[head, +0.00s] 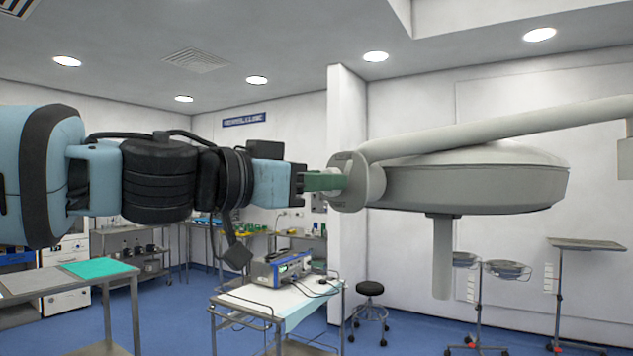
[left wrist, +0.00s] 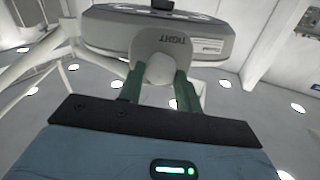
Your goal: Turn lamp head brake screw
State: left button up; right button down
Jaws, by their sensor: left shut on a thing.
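The surgical lamp head (head: 475,188) is a large grey-white disc at the right of the head view, hanging from a white arm, with a handle (head: 443,255) pointing down. Its round end plate (head: 358,182) faces my left gripper. In the left wrist view this plate (left wrist: 163,43) reads "TIGHT", and the rounded pale brake screw (left wrist: 159,70) sits below the word. My left gripper (head: 330,181) reaches in from the left with green fingers. In the left wrist view the fingers (left wrist: 159,85) are shut on the screw, one on each side. My right gripper is not in view.
A white cart (head: 250,298) with a grey device (head: 282,268) stands below the gripper. A black stool (head: 370,289), basin stands (head: 508,270) and a tray stand (head: 587,244) are farther back. The white lamp arm (head: 500,128) runs above the lamp head.

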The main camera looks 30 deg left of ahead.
pick_arm(q)
jog(key=m+b, duration=0.1)
jog(key=m, duration=1.1)
jog(key=m+b, duration=0.1)
jog(key=m, duration=1.1)
jog(key=m+b, duration=0.2)
jog(key=m, duration=1)
jog(key=shift+f, duration=0.3)
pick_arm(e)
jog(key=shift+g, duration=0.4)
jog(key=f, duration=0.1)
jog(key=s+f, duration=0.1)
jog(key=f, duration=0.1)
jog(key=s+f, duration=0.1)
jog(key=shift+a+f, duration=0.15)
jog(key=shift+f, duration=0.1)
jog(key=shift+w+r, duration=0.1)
